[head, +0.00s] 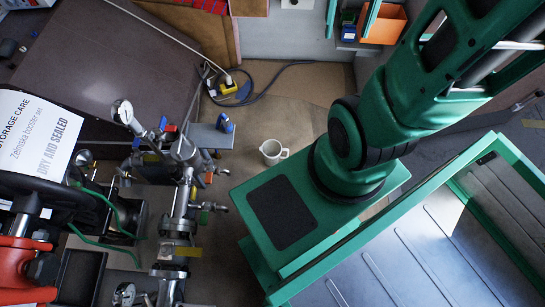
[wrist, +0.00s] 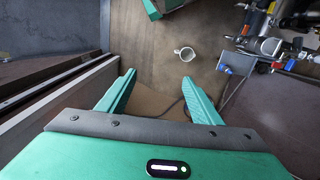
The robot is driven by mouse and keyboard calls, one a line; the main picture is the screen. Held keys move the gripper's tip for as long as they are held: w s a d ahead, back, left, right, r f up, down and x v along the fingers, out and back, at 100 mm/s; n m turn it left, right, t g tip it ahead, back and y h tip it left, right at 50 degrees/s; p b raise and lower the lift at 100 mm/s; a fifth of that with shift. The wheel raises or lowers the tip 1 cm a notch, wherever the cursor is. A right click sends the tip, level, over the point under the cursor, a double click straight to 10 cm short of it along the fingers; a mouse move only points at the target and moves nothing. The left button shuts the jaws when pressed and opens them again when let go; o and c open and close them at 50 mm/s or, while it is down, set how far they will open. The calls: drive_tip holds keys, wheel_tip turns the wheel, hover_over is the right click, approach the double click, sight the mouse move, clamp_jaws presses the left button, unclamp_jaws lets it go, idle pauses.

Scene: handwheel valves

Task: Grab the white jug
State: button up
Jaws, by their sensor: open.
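The white jug (head: 272,152) stands on the brown floor in the head view, between the valve pipework and my green base. In the wrist view the white jug (wrist: 184,53) is small, beyond my fingertips and a little right of the midline between them. My gripper (wrist: 158,78) is open and empty, its two green fingers well apart. The gripper is some way from the jug and not touching it. The head view shows part of my green arm but not the gripper.
Metal valve pipework (head: 183,200) stands left of the jug. A blue-handled part (head: 225,123) is near it. A yellow socket (head: 229,87) and dark cable lie on the floor behind. An orange bin (head: 384,22) is at the back right. The floor around the jug is clear.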

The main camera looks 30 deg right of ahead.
drive_tip(key=w+d+f, duration=0.3)
drive_tip(key=w+f, duration=0.4)
drive_tip(key=w, duration=0.3)
drive_tip(key=w+d+f+h, duration=0.1)
drive_tip(key=w+f, duration=0.5)
drive_tip(key=f, duration=0.2)
drive_tip(key=w+d+f, duration=0.2)
drive_tip(key=w+f, duration=0.3)
drive_tip(key=f, duration=0.3)
drive_tip(key=y, duration=0.1)
approach(285, 149)
drive_tip(key=w+d+r, duration=0.4)
drive_tip(key=w+d, duration=0.1)
drive_tip(key=w, duration=0.1)
drive_tip(key=shift+y, duration=0.3)
drive_tip(key=s+a+f, duration=0.1)
drive_tip(key=s+f, duration=0.1)
drive_tip(key=f, duration=0.1)
drive_tip(key=s+a+f, duration=0.1)
drive_tip(key=s+f, duration=0.1)
drive_tip(key=f, duration=0.2)
drive_tip(key=s+a+f, duration=0.2)
drive_tip(key=f, duration=0.1)
drive_tip(key=shift+f, duration=0.35)
wheel_tip(285, 149, down, 5)
drive_tip(key=shift+s+a, duration=0.1)
drive_tip(key=shift+w+a+f, duration=0.1)
drive_tip(key=shift+f, duration=1.3)
drive_tip(key=shift+w+f, duration=0.1)
drive_tip(key=shift+f, duration=1.3)
